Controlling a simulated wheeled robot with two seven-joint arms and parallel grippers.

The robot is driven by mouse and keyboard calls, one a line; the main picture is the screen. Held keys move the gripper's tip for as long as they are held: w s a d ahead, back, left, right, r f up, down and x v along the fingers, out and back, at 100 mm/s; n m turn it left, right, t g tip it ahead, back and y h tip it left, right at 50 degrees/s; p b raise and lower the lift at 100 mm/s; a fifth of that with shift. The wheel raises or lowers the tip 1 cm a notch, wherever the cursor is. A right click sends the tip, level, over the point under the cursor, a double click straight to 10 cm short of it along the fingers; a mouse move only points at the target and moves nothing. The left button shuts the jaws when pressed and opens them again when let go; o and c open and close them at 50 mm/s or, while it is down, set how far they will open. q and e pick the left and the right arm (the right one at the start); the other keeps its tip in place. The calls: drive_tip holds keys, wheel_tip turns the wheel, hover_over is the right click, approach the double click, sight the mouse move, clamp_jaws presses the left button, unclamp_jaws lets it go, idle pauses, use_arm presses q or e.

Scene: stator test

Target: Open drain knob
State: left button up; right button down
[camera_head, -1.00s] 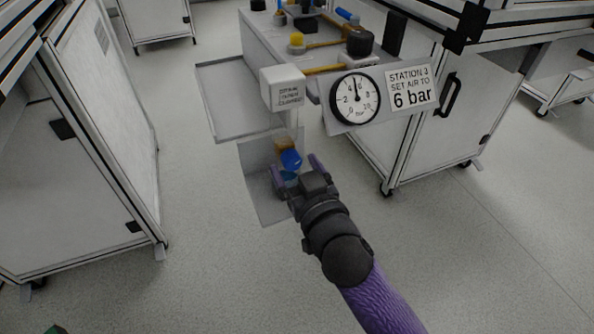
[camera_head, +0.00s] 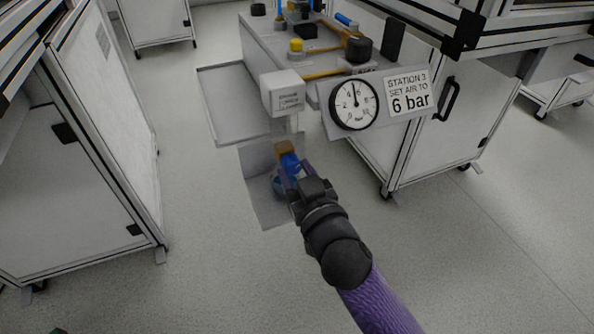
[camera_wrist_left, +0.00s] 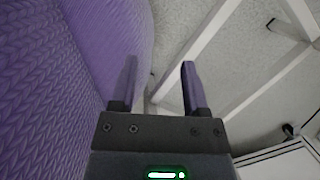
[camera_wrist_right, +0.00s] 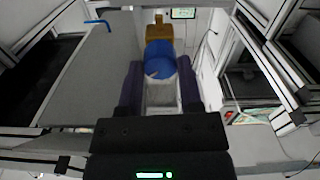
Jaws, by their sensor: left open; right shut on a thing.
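The blue drain knob (camera_head: 290,162) sits below a brass-coloured fitting (camera_head: 284,147), under the white labelled box of the air station. My right gripper (camera_head: 293,174) is shut on the knob and hides part of it. In the right wrist view the blue knob (camera_wrist_right: 160,62) lies between the two fingers, with the brass fitting (camera_wrist_right: 159,31) beyond it. My left gripper is out of the head view. In the left wrist view my left gripper (camera_wrist_left: 160,85) is open and empty.
A pressure gauge (camera_head: 354,102) and a "6 bar" sign (camera_head: 408,92) are right of the white box (camera_head: 282,93). A grey panel (camera_head: 262,205) is behind the knob. White cabinets stand left and right, with bare floor between.

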drive_tip(key=n+p, duration=0.4)
drive_tip(key=n, duration=0.3)
drive_tip(key=shift+n, duration=0.4)
use_arm(q)
drive_tip(key=s+r, duration=0.1)
drive_tip(key=s, duration=1.1)
drive_tip(key=shift+g, duration=0.4)
use_arm(e)
drive_tip(key=shift+n, duration=0.8)
use_arm(q)
drive_tip(key=shift+r, duration=0.15)
use_arm(e)
drive_tip(key=shift+c, duration=1.3)
unclamp_jaws()
use_arm(q)
drive_tip(key=p+v, duration=0.3)
drive_tip(key=p, duration=0.1)
drive_tip(key=shift+w+a+r, duration=0.15)
drive_tip(key=shift+w+r, duration=0.05)
drive_tip(key=shift+w, duration=0.05)
use_arm(e)
drive_tip(key=v, duration=1)
